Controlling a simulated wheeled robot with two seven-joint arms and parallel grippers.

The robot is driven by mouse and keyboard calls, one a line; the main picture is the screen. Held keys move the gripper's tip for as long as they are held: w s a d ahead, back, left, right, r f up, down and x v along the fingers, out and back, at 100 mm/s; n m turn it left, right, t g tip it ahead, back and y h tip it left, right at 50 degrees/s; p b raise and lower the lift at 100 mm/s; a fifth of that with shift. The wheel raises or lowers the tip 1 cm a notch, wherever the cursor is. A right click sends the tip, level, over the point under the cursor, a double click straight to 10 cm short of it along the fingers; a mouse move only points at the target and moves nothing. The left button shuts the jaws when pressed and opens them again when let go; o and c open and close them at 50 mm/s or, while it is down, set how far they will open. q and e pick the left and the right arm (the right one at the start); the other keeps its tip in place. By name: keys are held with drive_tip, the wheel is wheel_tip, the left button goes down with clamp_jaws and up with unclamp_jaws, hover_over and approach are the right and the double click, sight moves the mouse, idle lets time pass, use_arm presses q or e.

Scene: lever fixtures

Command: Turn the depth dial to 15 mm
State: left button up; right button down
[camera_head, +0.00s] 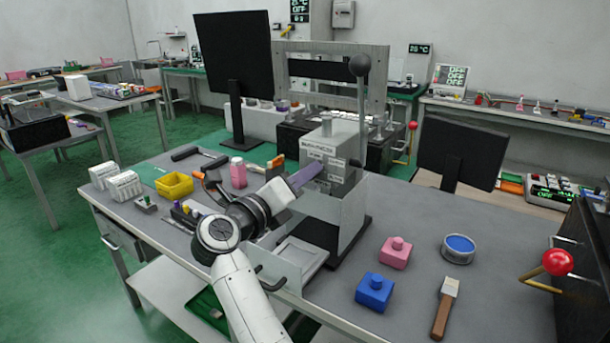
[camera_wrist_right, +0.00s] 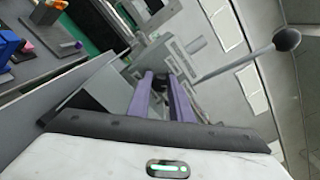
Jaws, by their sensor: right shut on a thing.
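The grey machine (camera_head: 335,150) stands on the workbench, with white labels on its front and a tall lever ending in a black ball (camera_head: 359,66). My right gripper (camera_head: 313,172) reaches its front face with purple fingers. In the right wrist view the fingers (camera_wrist_right: 164,84) are closed around a small dark part (camera_wrist_right: 160,79) on the machine's face, which I take to be the depth dial. The fingers hide most of it, and no scale or setting can be read. The lever ball also shows in the right wrist view (camera_wrist_right: 287,39). My left gripper is not in view.
A pink block (camera_head: 396,253), a blue block (camera_head: 374,292), a blue-topped round tin (camera_head: 458,248) and a brush (camera_head: 440,312) lie right of the machine. A yellow bin (camera_head: 174,185) and a pink bottle (camera_head: 238,172) stand left. A dark monitor (camera_head: 236,75) rises behind.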

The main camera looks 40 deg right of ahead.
drive_tip(key=c, duration=1.6)
unclamp_jaws()
drive_tip(key=shift+a, duration=0.1)
